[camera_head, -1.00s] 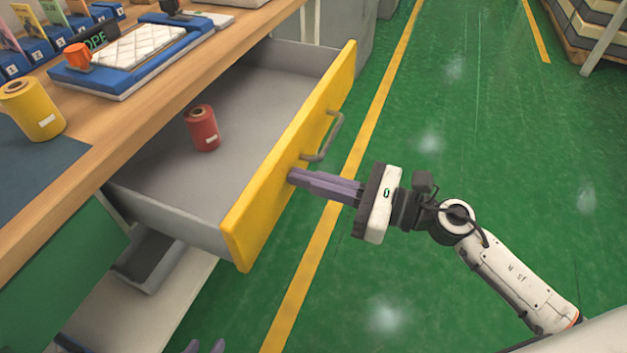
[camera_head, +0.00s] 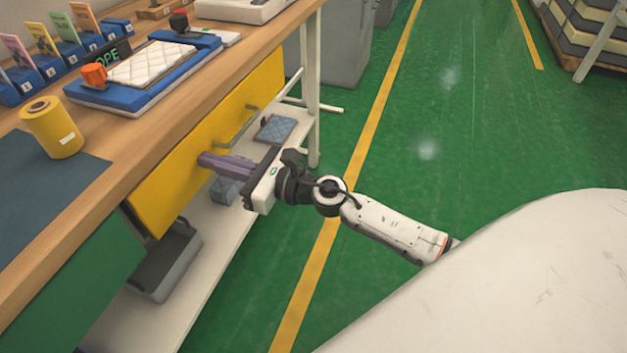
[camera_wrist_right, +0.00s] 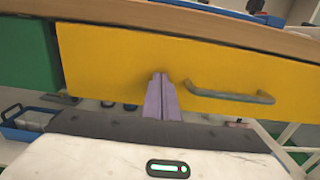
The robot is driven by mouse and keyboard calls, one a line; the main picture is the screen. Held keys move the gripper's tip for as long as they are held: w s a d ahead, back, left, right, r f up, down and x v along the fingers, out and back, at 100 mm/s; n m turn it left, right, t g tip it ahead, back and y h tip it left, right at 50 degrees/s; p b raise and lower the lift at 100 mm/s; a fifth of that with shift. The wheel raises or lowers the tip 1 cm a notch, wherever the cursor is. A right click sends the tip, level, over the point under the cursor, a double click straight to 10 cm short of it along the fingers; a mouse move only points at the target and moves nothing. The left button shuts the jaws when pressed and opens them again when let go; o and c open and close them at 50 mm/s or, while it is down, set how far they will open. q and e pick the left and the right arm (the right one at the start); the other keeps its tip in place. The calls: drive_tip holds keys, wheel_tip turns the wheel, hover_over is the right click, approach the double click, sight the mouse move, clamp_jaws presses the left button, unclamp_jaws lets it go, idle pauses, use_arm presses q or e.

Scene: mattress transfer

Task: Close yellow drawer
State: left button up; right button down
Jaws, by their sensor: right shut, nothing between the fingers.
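The yellow drawer front (camera_head: 165,185) sits under the wooden tabletop in the head view, and its inside is hidden. In the right wrist view the yellow front (camera_wrist_right: 110,65) fills the middle, close under the table edge. Its grey bar handle (camera_wrist_right: 232,96) lies to the right of my fingers. My right gripper (camera_head: 202,160) is shut and empty, its purple fingertips at the yellow front beside the handle (camera_head: 238,128). The fingertips (camera_wrist_right: 160,78) also meet the front in the right wrist view. My left gripper is out of view.
The tabletop (camera_head: 130,140) holds a yellow roll (camera_head: 52,127) and a blue tray (camera_head: 120,95) with a quilted white pad. A green panel (camera_head: 85,275) is left of the drawer. A white lower shelf (camera_head: 215,235) carries a grey bin (camera_head: 165,265). Green floor lies clear to the right.

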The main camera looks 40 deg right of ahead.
drive_tip(key=shift+w+a+r, duration=0.15)
drive_tip(key=shift+w+r, duration=0.05)
drive_tip(key=shift+w, duration=0.05)
drive_tip(key=shift+a+r, duration=0.1)
drive_tip(key=shift+a, duration=0.05)
